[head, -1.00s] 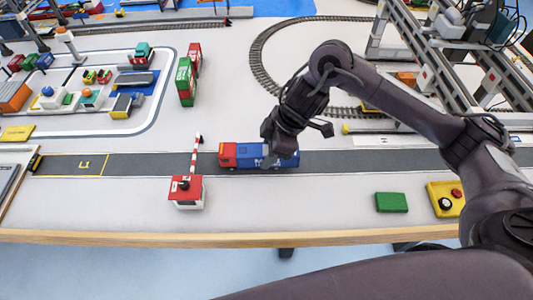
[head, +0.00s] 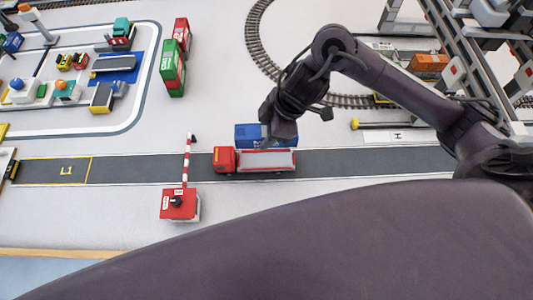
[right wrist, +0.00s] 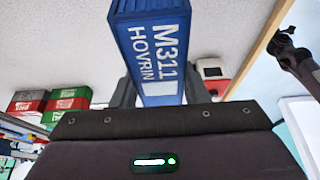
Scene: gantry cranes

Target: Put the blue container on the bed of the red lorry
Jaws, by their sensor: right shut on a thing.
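The red lorry (head: 225,160) stands on the grey road with its cab to the left. Its pale flat bed (head: 268,160) shows bare. The blue container (head: 246,133) appears just beyond the bed's far edge in the head view, roughly parallel to it. I cannot tell how high it is. My right gripper (head: 268,137) reaches down to it and is shut on it. In the right wrist view the container (right wrist: 155,45) sits between the fingers, with white lettering on its face. My left gripper is not in view.
A red barrier booth (head: 179,204) with a raised striped pole stands left of the lorry. Red and green stacked containers (head: 174,62) stand farther back. Curved rail track (head: 262,60) and a crane frame (head: 470,50) lie behind and right.

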